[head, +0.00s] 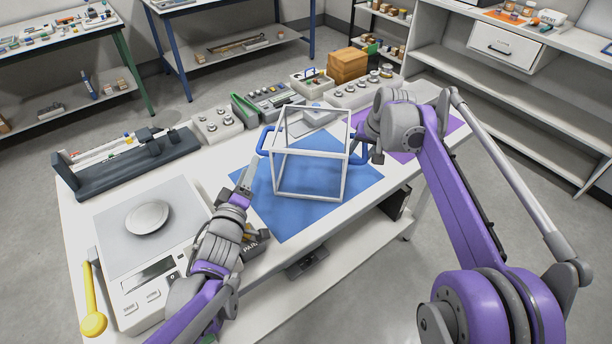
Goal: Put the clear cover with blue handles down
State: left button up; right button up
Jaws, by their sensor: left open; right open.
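The clear cover (343,178) is a box with a white frame and see-through sides, upright over the blue mat (290,222). Its lower edge appears to rest on the mat. One blue handle (264,141) sticks out on its left side and another blue handle (359,150) on its right. My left gripper (252,168) is open, just below and left of the left handle. My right gripper (373,152) is open beside the right handle, partly hidden by its own arm. I cannot tell whether either gripper touches its handle.
A scale with a round pan (148,217) stands at the table's left, with a yellow-handled tool (92,318) beside it. A dark balance (135,160), a weight tray (217,126) and a wooden box (347,65) line the back. A purple mat (440,132) lies at right.

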jog(key=v, duration=1.2)
dwell(0.3)
